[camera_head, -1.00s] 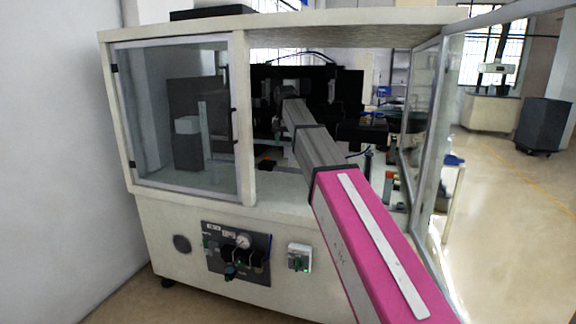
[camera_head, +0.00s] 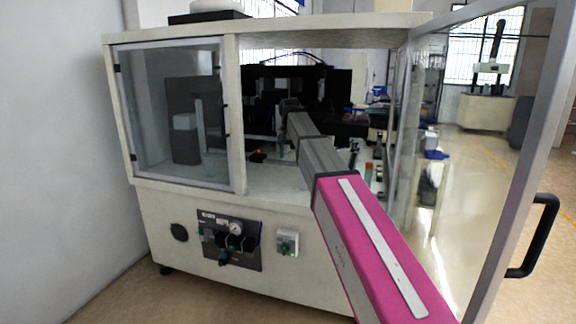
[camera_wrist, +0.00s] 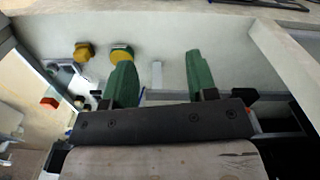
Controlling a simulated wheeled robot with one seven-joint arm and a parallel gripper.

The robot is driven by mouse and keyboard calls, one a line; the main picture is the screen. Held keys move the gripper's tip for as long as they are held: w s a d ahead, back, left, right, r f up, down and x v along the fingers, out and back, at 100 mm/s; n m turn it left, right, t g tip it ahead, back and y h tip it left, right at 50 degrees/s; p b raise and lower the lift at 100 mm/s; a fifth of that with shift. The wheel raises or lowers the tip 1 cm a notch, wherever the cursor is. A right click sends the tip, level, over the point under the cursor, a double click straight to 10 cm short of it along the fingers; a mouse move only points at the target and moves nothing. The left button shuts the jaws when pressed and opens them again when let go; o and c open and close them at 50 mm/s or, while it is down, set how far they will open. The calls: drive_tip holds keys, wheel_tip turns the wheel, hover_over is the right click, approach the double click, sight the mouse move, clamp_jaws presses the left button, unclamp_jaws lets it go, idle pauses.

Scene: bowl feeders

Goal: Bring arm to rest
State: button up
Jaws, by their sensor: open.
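My arm reaches through the open front of the machine cabinet (camera_head: 275,195), its pink and grey links running inward and away. In the head view its far end is lost against dark equipment, so the gripper itself is not clear there. In the wrist view my gripper (camera_wrist: 160,62) shows two green fingers held well apart. No object is between them. A pale surface lies beyond the fingertips.
A glazed door (camera_head: 530,140) with a black handle (camera_head: 534,236) stands open to the right of the arm. A closed glass panel (camera_head: 178,115) covers the cabinet's left front. In the wrist view, yellow-topped parts (camera_wrist: 84,51) lie left of the fingers.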

drive_tip(key=s+d+f, duration=0.3)
drive_tip(key=f, duration=0.4)
drive_tip(key=s+d+f, duration=0.3)
drive_tip(key=f, duration=0.4)
drive_tip(key=s+d+f, duration=0.3)
drive_tip(key=f, duration=0.5)
drive_tip(key=s+d+f, duration=0.4)
drive_tip(key=s+f, duration=0.5)
drive_tip(key=s+d+f+n, duration=0.1)
drive_tip(key=s+d+f, duration=0.4)
drive_tip(key=s+f, duration=0.3)
drive_tip(key=shift+s+d+f, duration=0.15)
drive_tip(key=shift+s+f, duration=0.25)
drive_tip(key=shift+s, duration=0.2)
